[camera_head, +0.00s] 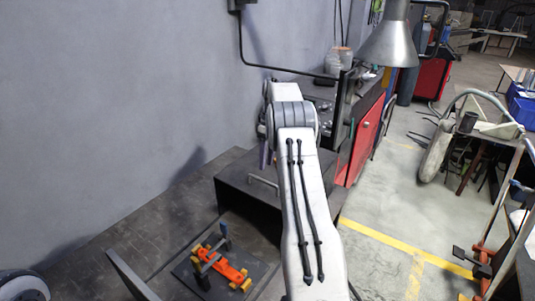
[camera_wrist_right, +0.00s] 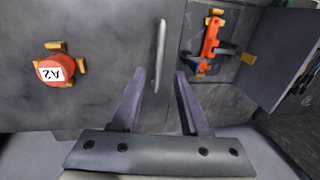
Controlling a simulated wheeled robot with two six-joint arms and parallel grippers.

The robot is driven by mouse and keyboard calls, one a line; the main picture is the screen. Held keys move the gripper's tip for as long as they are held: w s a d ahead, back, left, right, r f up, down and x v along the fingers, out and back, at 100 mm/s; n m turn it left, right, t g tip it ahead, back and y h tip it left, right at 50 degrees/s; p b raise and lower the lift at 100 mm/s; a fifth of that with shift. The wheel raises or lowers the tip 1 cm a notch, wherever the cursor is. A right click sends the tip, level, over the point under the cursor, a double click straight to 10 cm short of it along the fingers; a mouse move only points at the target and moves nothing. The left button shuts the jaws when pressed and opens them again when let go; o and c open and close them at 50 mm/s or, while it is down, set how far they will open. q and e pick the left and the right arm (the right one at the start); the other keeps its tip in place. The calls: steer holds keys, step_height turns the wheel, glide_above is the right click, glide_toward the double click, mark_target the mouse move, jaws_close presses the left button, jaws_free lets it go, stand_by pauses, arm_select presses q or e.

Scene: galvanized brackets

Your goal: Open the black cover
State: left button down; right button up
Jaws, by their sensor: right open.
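The black cover (camera_head: 240,190) is a dark flat panel with a light bar handle (camera_head: 262,182) on it. In the right wrist view the cover (camera_wrist_right: 105,70) fills the left and middle, and its handle (camera_wrist_right: 161,50) runs upright near its right edge. My right gripper (camera_wrist_right: 171,75) is open, its two purple fingers pointing at the handle. In the head view, only a bit of my right gripper (camera_head: 265,153) shows beside my arm. My left gripper is out of view.
An orange bracket piece with yellow ends (camera_head: 222,265) lies on a dark plate in an open space beside the cover, with a raised panel (camera_head: 130,275) at its left. An orange round piece marked A2 (camera_wrist_right: 55,70) shows at left in the wrist view. A grey wall (camera_head: 120,110) stands behind.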

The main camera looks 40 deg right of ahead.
steer(key=shift+w+d+r, duration=0.1)
steer(key=shift+d+r, duration=0.15)
steer(key=shift+r, duration=0.95)
steer(key=shift+w+d+r, duration=0.1)
steer(key=shift+d+r, duration=0.1)
steer(key=shift+r, duration=1)
